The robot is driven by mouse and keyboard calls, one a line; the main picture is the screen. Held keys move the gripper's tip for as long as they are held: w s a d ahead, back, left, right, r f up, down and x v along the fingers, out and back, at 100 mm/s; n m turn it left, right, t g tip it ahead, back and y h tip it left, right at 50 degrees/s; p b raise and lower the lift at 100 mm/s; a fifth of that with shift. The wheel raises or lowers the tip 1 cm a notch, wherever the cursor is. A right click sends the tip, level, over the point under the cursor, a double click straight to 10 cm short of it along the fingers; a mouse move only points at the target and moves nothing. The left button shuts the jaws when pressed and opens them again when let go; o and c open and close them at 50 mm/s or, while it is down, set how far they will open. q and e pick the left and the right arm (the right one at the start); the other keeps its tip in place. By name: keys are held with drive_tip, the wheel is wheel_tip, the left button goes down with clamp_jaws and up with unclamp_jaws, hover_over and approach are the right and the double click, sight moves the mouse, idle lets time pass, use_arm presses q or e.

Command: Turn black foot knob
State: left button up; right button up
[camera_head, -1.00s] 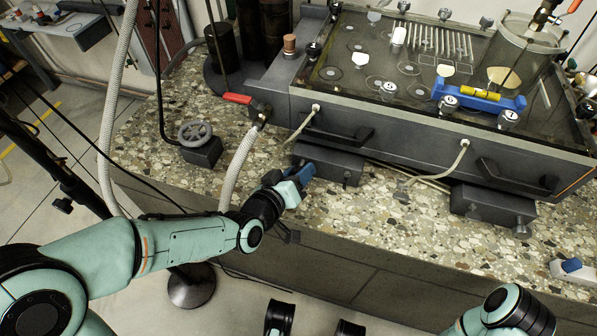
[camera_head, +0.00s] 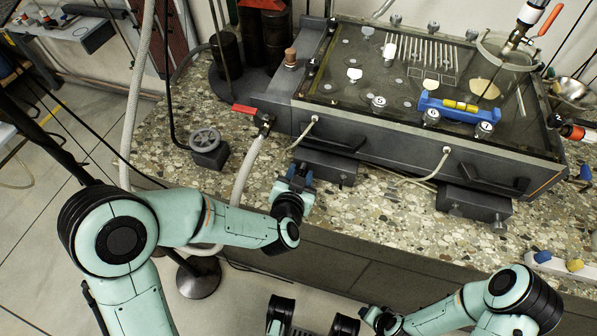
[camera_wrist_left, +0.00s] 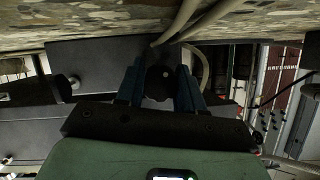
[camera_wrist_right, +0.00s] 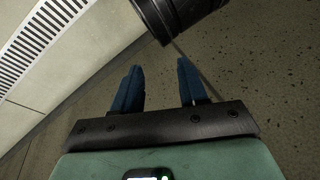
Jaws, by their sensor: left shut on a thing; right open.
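The black foot knob (camera_wrist_left: 158,82) sits between the fingers of my left gripper (camera_wrist_left: 159,88) in the left wrist view. It is on the front of the tank's dark left foot block (camera_head: 332,170). In the head view my left gripper (camera_head: 299,174) reaches this block's left part from the front, and its fingers hide the knob. The fingers are shut on the knob. My right gripper (camera_wrist_right: 157,88) is open and empty in the right wrist view, above the floor.
The dark seepage tank (camera_head: 400,140) stands on the speckled counter (camera_head: 400,228). A second foot block (camera_head: 474,202) with knobs is at the right. A grey hose (camera_head: 246,170) and red-handled valve (camera_head: 249,110) are left of my gripper. A handwheel (camera_head: 205,140) stands further left.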

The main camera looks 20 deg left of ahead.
use_arm(q)
drive_tip(key=shift+w+r+m+y+p, duration=0.15)
drive_tip(key=shift+r+m+y+p, duration=0.15)
drive_tip(key=shift+p, duration=0.05)
use_arm(e)
drive_tip(key=shift+s+a+r+g, duration=0.15)
drive_tip(key=shift+s+a+r, duration=0.1)
drive_tip(key=shift+s, duration=0.15)
drive_tip(key=shift+s+a+r+g, duration=0.15)
drive_tip(key=shift+s+r, duration=0.1)
drive_tip(key=shift+s, duration=0.1)
use_arm(q)
drive_tip(key=o, duration=0.9)
drive_tip(key=shift+o, duration=0.7)
drive_tip(key=shift+f, duration=0.15)
use_arm(e)
drive_tip(key=shift+s, duration=0.1)
